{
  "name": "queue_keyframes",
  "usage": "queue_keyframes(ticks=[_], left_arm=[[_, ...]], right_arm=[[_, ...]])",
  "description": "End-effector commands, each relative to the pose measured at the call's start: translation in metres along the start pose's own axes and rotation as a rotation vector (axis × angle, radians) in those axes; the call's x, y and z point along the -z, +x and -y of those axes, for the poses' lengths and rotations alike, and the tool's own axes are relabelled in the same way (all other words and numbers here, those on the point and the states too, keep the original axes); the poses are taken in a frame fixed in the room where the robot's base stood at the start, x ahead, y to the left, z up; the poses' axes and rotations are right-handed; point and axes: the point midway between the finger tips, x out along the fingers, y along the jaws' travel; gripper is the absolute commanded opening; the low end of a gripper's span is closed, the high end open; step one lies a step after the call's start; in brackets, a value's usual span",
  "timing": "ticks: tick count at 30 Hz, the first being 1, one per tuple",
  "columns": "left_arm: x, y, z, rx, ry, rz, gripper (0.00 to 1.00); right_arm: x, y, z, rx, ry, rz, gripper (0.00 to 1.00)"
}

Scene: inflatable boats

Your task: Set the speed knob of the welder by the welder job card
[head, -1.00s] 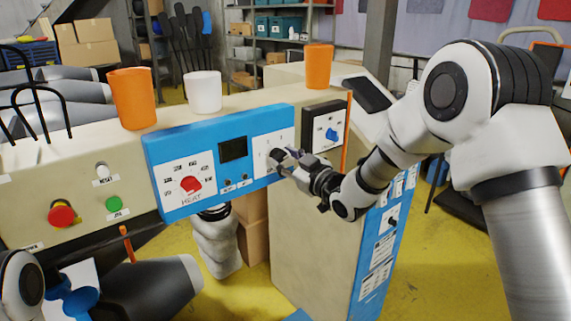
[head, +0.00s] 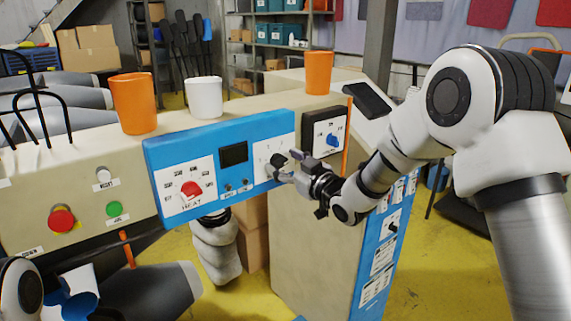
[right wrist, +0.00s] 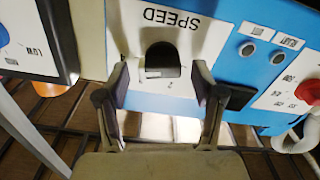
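The welder's blue panel (head: 160,150) carries a white speed dial plate with a black speed knob (head: 279,159). In the right wrist view the black knob (right wrist: 162,60) sits under the upside-down word SPEED, with a pale mark at its near edge. My right gripper (head: 288,168) is at the dial. The right wrist view shows its two fingers (right wrist: 165,90) spread on either side of the knob, with a gap on each side. The dial's small marks are too small to read. I cannot make out which sheet is the welder job card. My left gripper is out of view.
A red heat knob (head: 192,188) is on the panel's left, and a blue knob (head: 333,139) on a black-framed plate at its right. Orange cups (head: 133,104) and a white cup (head: 204,97) stand on top. A red button (head: 62,219) and green button (head: 114,209) are further left.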

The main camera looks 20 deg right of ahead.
Motion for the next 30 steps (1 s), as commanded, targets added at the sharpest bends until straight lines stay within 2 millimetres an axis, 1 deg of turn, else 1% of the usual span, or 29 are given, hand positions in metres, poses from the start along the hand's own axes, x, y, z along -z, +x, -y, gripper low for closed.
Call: queue_keyframes(ticks=[5, 8, 11, 15, 18, 21, 24, 30], left_arm=[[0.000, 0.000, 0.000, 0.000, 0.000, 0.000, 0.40], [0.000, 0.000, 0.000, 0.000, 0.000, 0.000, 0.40], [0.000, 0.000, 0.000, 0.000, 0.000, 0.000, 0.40], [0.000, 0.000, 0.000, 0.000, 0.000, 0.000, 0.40], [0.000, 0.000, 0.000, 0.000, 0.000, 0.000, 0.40], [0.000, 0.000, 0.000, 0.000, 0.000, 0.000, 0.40], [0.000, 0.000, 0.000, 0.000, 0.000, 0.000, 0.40], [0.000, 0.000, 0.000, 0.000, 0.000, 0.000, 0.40]], right_arm=[[-0.001, -0.003, 0.000, 0.001, 0.000, 0.003, 0.68], [-0.002, -0.014, 0.000, 0.000, 0.003, 0.004, 0.68], [-0.001, -0.035, 0.000, -0.001, 0.006, 0.004, 0.68], [-0.001, -0.072, -0.001, -0.002, 0.006, 0.002, 0.68], [0.000, -0.096, 0.000, -0.001, 0.006, 0.000, 0.68], [0.000, -0.112, 0.000, -0.001, 0.004, 0.000, 0.68], [0.000, -0.119, 0.000, 0.000, 0.002, 0.000, 0.68], [0.000, -0.120, 0.001, 0.001, -0.001, 0.000, 0.68]])
